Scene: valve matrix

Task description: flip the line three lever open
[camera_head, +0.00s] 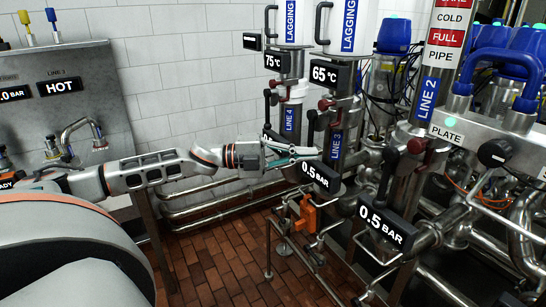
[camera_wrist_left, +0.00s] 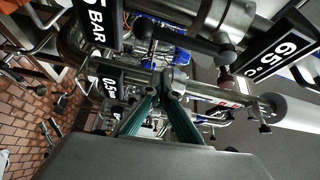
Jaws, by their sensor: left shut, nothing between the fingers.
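The line three pipe carries a blue LINE 3 label (camera_head: 336,147) in the head view. A black lever (camera_head: 311,126) stands roughly upright on the left side of this pipe. My left gripper (camera_head: 317,152) reaches in from the left, its teal fingers shut and empty. Its tips are by the lower end of that lever, in front of the pipe; I cannot tell whether they touch. In the left wrist view the shut fingers (camera_wrist_left: 167,76) point in among pipes and black handles, and which handle is the line three lever is unclear. My right gripper is not in view.
A 0.5 BAR display (camera_head: 321,177) sits just under the fingertips, with an orange part (camera_head: 305,214) below. The LINE 4 pipe (camera_head: 288,119) stands behind left, the LINE 2 pipe (camera_head: 428,98) at right. Brick floor (camera_head: 225,262) is open below the arm.

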